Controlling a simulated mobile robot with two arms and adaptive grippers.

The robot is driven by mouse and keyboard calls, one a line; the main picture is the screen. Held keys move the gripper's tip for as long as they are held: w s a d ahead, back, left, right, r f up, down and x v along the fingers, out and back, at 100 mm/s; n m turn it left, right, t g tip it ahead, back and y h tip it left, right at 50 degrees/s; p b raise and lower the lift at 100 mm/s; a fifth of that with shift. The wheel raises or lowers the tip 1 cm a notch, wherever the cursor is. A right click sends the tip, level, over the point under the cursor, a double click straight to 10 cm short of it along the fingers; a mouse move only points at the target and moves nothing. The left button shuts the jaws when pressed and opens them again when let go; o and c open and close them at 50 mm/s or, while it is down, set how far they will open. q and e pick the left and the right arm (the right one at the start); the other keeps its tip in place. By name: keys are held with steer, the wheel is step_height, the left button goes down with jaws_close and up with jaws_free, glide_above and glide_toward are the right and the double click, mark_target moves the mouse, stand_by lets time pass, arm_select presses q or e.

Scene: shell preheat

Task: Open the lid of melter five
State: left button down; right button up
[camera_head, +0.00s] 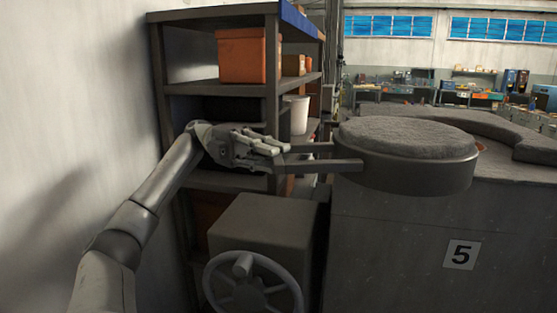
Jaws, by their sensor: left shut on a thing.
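Melter five is the grey block marked with a "5" plate (461,255) at the right. Its round lid (415,172) has a dark metal rim and a rough grey top. The lid sits at the top of the block, and a small orange patch shows past its right edge. Two flat handle bars (325,166) reach left from the lid. My left gripper (277,150) comes in from the left and is shut on the lid handle at the bars' left end. The fingers hide the exact contact. My right gripper is not in view.
A shelf rack (272,100) with an orange bin (241,55) and a white container (299,114) stands behind my left arm. A grey box with a handwheel (253,283) stands below the gripper. A wall is close at the left.

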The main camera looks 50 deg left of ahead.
arm_select(q)
steer(key=shift+a+r, duration=0.1)
stand_by(0.3)
steer(key=c, duration=1.4)
jaws_free()
steer(key=shift+s+a, duration=0.25)
steer(key=shift+a, duration=1.65)
steer(key=shift+s+a, duration=0.2)
steer(key=shift+a, duration=1.65)
